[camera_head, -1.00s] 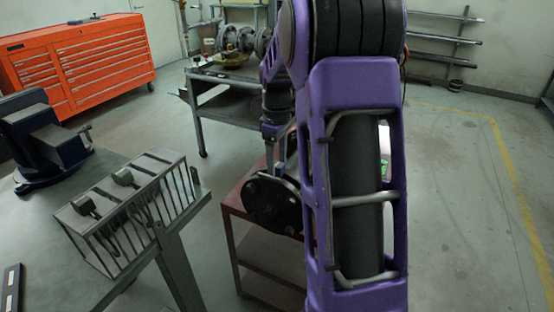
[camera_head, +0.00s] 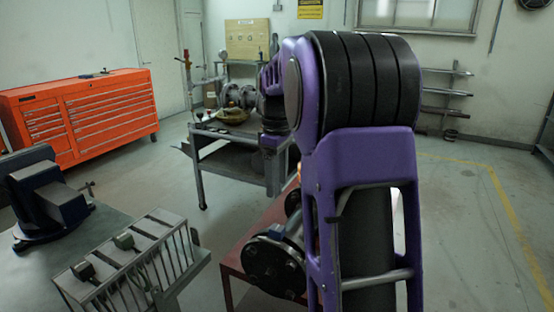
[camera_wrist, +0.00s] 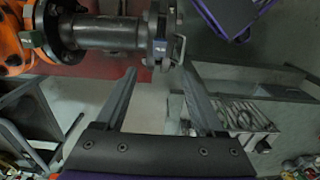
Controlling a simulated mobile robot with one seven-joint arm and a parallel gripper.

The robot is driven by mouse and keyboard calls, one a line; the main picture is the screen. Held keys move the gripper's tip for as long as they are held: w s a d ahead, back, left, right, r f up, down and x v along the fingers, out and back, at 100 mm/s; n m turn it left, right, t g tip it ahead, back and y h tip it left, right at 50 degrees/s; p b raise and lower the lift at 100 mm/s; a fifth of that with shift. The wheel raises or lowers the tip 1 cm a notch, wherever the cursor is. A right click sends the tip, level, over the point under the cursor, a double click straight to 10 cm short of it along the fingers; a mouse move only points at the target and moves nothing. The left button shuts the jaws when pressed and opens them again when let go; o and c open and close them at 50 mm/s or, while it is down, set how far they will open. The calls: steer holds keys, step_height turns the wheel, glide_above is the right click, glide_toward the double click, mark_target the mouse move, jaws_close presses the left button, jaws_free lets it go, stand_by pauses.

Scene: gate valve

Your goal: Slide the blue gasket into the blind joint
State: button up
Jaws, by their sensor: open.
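The pipe joint (camera_wrist: 105,33) lies across the top of the wrist view, with a flange at each end. A small blue-grey tab (camera_wrist: 160,46) shows at the right flange (camera_wrist: 163,25); I cannot tell whether it belongs to the blue gasket or how far in it sits. My gripper (camera_wrist: 160,71) is open, its fingers apart and nothing seen between them, pointing toward the right flange. In the head view, a dark round flange (camera_head: 268,268) stands over the red cart, and my purple arm hides my gripper and part of the joint.
A slotted metal rack (camera_head: 150,262) with grey-green tabs stands at the lower left, near a blue vise (camera_head: 52,195). The red cart (camera_head: 232,262) carries the pipe. A workbench (camera_head: 225,130) and an orange tool cabinet (camera_head: 85,112) stand behind. The floor at right is clear.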

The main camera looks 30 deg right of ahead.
steer(key=shift+r, duration=2)
